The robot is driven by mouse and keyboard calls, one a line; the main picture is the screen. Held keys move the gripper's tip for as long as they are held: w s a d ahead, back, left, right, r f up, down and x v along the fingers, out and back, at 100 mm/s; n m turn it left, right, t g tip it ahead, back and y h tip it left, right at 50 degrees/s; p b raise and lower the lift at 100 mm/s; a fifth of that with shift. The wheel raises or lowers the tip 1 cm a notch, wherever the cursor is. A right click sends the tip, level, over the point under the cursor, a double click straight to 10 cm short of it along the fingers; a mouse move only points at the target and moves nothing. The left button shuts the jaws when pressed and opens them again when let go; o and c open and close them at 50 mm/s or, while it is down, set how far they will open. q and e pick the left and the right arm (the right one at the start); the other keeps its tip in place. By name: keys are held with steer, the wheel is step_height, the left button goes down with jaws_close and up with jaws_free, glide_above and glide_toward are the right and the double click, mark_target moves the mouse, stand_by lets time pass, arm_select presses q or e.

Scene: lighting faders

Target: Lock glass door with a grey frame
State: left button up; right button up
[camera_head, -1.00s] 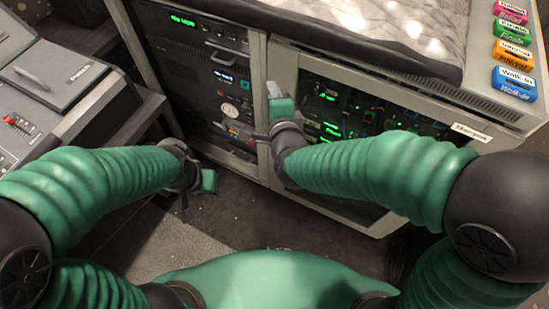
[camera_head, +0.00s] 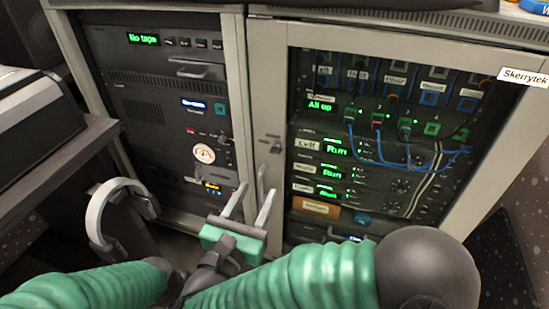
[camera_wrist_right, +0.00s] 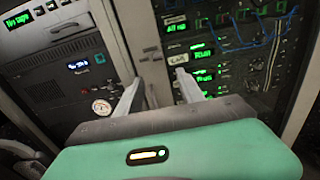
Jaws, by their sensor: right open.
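The glass door with a grey frame (camera_head: 268,85) fronts the right-hand rack cabinet and looks closed against it. A small grey latch or lock (camera_head: 272,144) sits on its left upright; it also shows in the right wrist view (camera_wrist_right: 150,50). My right gripper (camera_head: 256,188) is open and empty, in front of the lower part of this upright, below the latch. In the right wrist view its two fingers (camera_wrist_right: 158,78) point toward the upright, with the latch above and between them. Whether they touch the door cannot be told. My left arm shows at the lower left; its gripper is hidden.
Left of the door is a rack (camera_head: 160,90) with a "No tape" display. Behind the glass are lit modules and blue cables (camera_head: 410,160). A white ring-shaped object (camera_head: 97,215) stands at the left beside a desk (camera_head: 50,165). Dark floor lies right of the cabinet.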

steer(key=p+x, duration=0.3)
steer(key=x, duration=1)
steer(key=shift+w+a, duration=0.2)
steer(key=shift+w, duration=0.1)
steer(key=shift+c, duration=0.3)
jaws_close()
